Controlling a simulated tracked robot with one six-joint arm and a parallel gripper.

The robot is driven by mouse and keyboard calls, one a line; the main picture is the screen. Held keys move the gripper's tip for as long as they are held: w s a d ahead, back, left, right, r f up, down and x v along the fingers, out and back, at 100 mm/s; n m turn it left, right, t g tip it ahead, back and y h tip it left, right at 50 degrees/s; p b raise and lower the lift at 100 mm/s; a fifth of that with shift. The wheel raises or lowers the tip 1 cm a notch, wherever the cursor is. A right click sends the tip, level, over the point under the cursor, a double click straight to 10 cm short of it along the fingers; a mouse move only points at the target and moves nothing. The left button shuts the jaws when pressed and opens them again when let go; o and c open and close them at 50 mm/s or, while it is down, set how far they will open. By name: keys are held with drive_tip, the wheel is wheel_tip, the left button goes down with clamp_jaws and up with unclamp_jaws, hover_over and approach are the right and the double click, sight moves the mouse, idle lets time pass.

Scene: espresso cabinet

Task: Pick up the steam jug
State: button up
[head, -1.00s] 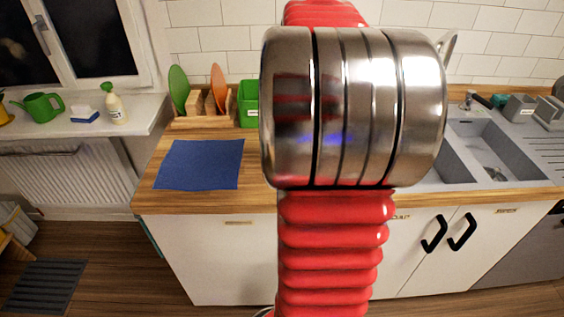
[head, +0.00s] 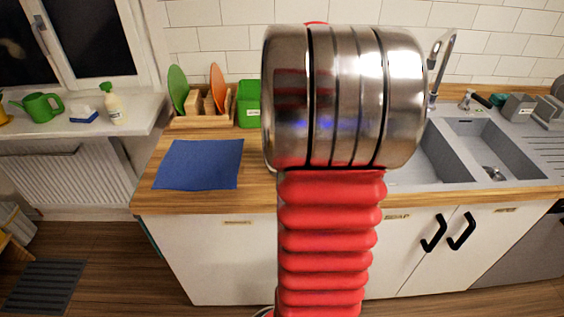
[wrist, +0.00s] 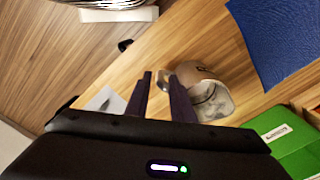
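The steam jug (wrist: 207,92) is in the wrist view, a shiny metal vessel on the wooden counter with a pale grey part toward the lower right. I cannot tell for sure whether it is upright. The right finger overlaps the jug's left side in the picture; contact cannot be made out. In the head view my arm hides both the jug and my gripper.
A blue cloth (head: 200,163) lies on the counter, left of my arm. A dish rack with plates (head: 205,104) and a green box (head: 249,104) stand behind it. A grey sink (head: 465,160) with a tap (head: 441,68) is on the right. Bare wood surrounds the jug.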

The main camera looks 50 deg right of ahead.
drive_tip(key=f, duration=0.4)
drive_tip(key=shift+d+f, duration=0.25)
drive_tip(key=shift+f, duration=0.15)
drive_tip(key=shift+c, duration=0.4)
clamp_jaws()
